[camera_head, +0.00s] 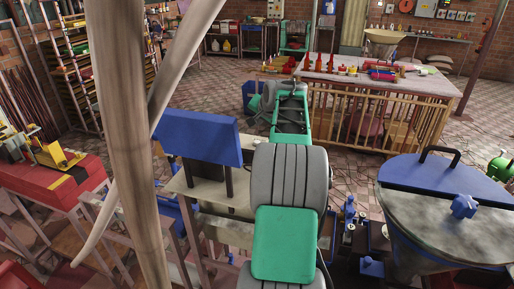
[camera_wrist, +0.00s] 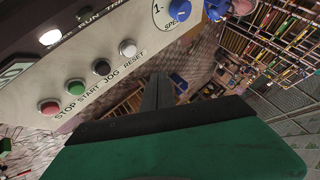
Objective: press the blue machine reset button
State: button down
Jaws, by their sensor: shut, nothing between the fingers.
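A cream control panel (camera_wrist: 60,72) fills the upper left of the wrist view. Its lower row holds a red STOP button (camera_wrist: 49,107), a green START button (camera_wrist: 76,87), a black JOG button (camera_wrist: 102,67) and a white RESET button (camera_wrist: 128,47). My gripper (camera_wrist: 157,78) is shut and empty, its dark fingers below and right of RESET, apart from it in the picture. Their depth to the panel is unclear. In the head view a blue box (camera_head: 200,136) stands left of my arm; no button faces show, and my gripper cannot be made out.
A blue knob (camera_wrist: 179,10) sits on the panel right of RESET. A lit white lamp (camera_wrist: 50,37) is above the row. A blue-lidded drum (camera_head: 440,215) stands right of my arm. A wooden post (camera_head: 125,150) crosses the left. A long table (camera_head: 430,83) stands behind.

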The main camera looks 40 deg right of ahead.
notch_tip(320, 180, down, 5)
jog(key=b, duration=0.2)
jog(key=shift+b, duration=0.4)
jog(key=shift+f, duration=0.15)
dwell(1.4)
jog(key=shift+f, duration=0.3)
jog(key=shift+f+b, duration=0.5)
jog(key=shift+f, duration=0.05)
dwell(0.6)
jog(key=shift+r+p, duration=0.75)
jog(key=shift+r, duration=0.25)
jog(key=shift+r+p, duration=1.95)
jog(key=shift+r, duration=0.55)
